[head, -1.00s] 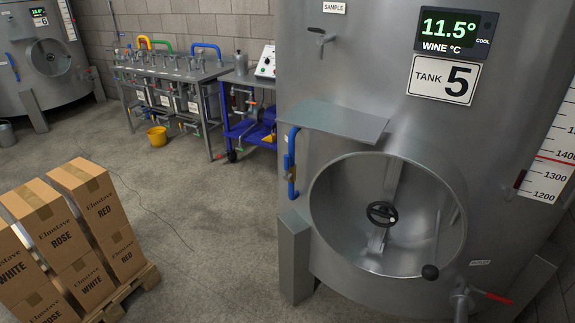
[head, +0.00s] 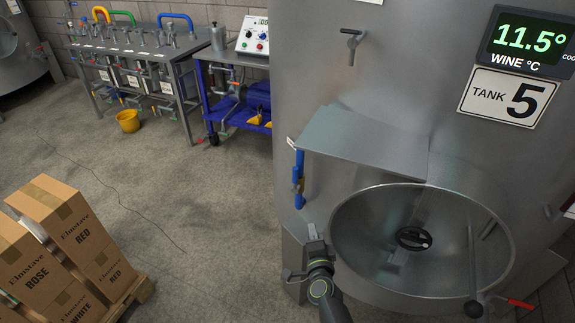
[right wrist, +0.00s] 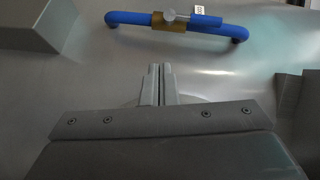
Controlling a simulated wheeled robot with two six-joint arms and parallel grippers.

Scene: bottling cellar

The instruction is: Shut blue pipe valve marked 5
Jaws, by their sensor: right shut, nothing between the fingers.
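The blue pipe (head: 299,163) is a short upright bracket-shaped pipe on the left side of the tank marked 5. A brass valve body (head: 297,186) sits on it. In the right wrist view the blue pipe (right wrist: 130,17) runs across the top, with the brass valve (right wrist: 161,25), a small silver part and a white tag (right wrist: 199,9), too small to read. Whether the valve is open or shut I cannot tell. My right gripper (head: 313,232) is shut and empty, below the pipe and apart from it; its fingers (right wrist: 159,70) point at the valve. My left gripper is not in view.
A flat metal shelf (head: 365,140) juts out just right of the pipe, above the tank's round hatch (head: 450,275). A red-handled tap (head: 520,304) is lower right. Stacked wine boxes (head: 75,245) stand left. The floor between is clear, apart from a thin cable.

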